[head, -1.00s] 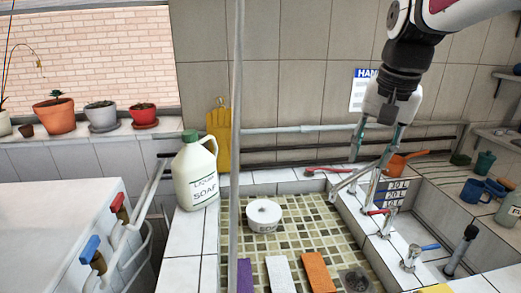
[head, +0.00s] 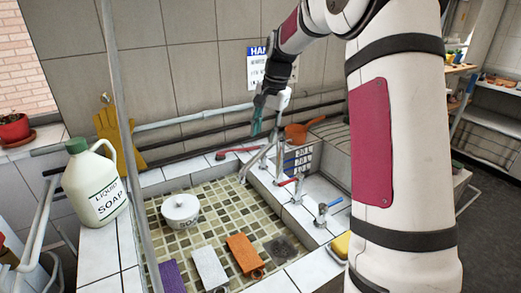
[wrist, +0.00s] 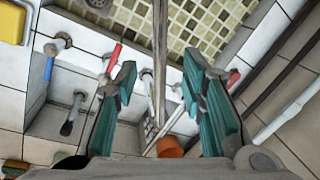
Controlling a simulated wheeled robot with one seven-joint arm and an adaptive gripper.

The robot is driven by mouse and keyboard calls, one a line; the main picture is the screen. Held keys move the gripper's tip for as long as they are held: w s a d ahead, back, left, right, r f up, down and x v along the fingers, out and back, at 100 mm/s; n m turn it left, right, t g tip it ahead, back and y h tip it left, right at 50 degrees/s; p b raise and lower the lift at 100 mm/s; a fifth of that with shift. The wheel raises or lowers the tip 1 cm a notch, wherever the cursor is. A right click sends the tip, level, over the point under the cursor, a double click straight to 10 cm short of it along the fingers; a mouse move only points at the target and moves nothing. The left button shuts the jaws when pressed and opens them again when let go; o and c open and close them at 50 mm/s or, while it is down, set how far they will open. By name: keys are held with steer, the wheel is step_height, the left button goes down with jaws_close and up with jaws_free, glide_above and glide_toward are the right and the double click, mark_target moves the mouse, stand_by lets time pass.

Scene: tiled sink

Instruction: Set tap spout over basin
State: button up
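In the wrist view the spout (wrist: 160,45) runs up between my fingers, over the basin's tiles (wrist: 205,25). My gripper (head: 267,118) hangs above the spout near its post. In the wrist view my gripper (wrist: 159,65) is open, with one teal finger on each side of the spout and visible gaps. The spout's joint is partly hidden.
A soap jug (head: 95,185) stands left. Red-handled (head: 291,182) and blue-handled (head: 331,203) taps stand close by.

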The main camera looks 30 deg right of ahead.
mark_target(260, 153)
steer(key=f, duration=0.5)
steer(key=w+f, duration=0.1)
steer(key=f, duration=0.1)
steer(key=shift+w+a+f+p, duration=0.1)
steer(key=shift+a+f+p, duration=0.05)
steer(key=shift+a+p, duration=0.2)
jaws_close()
